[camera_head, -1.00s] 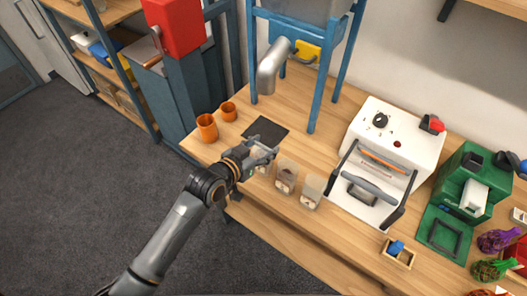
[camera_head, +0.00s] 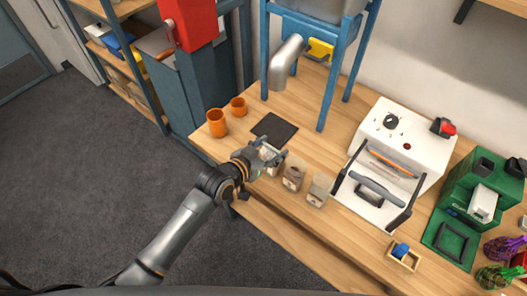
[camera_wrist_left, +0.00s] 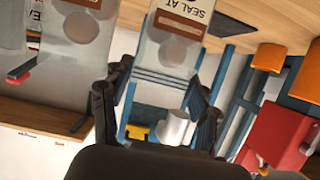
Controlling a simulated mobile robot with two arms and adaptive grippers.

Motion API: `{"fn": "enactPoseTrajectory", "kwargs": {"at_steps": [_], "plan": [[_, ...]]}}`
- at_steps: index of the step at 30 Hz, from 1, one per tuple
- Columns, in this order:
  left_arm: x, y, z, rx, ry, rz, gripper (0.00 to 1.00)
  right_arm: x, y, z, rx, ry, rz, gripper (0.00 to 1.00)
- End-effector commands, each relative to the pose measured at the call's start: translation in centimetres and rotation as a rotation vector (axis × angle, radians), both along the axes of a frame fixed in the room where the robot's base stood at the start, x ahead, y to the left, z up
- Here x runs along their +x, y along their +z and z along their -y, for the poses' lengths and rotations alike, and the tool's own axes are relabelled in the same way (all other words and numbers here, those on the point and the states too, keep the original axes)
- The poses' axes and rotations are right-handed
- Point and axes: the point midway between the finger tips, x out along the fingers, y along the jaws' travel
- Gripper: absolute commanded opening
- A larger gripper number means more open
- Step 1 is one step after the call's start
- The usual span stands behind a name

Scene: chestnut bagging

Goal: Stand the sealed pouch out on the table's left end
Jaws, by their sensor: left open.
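Three clear-fronted pouches stand in a row near the table's front edge in the head view: a left one (camera_head: 275,170), partly hidden by my gripper, a middle one (camera_head: 293,174) and a right one (camera_head: 319,190). My left gripper (camera_head: 268,154) is open at the left pouch. In the left wrist view a pouch (camera_wrist_left: 174,52) with a brown "SEAL AT" label and round shapes inside appears upside down between the open fingers (camera_wrist_left: 165,80). I cannot tell whether they touch it. My right gripper is out of view.
The wooden table's left end (camera_head: 212,147) has bare wood beside two orange cups (camera_head: 217,123) (camera_head: 238,107). A black mat (camera_head: 274,129) lies behind the pouches. A white sealer machine (camera_head: 385,150) stands to the right, and a blue-legged hopper stand (camera_head: 330,75) behind.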

Motion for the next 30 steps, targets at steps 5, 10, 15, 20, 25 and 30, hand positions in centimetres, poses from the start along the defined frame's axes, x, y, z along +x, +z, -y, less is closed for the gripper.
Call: {"fn": "enactPoseTrajectory", "kwargs": {"at_steps": [5, 10, 15, 20, 25, 30], "plan": [[-1.5, 0.7, -1.1, 0.0, 0.0, 0.0, 0.6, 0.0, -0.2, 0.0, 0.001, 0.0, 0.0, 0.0], [-4.1, 1.9, -3.0, 0.001, 0.001, 0.001, 0.6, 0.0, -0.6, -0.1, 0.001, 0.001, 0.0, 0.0], [-6.5, 3.2, -4.7, 0.001, 0.0, 0.0, 0.6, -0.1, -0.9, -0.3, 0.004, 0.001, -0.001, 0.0], [-8.1, 4.1, -5.9, 0.0, 0.001, 0.0, 0.6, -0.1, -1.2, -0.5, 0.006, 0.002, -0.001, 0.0], [-8.9, 4.6, -6.4, -0.001, 0.0, 0.0, 0.6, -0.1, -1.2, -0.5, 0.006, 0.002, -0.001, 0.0], [-9.0, 4.6, -6.5, -0.001, 0.0, -0.001, 0.6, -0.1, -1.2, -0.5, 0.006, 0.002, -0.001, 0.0]]}}
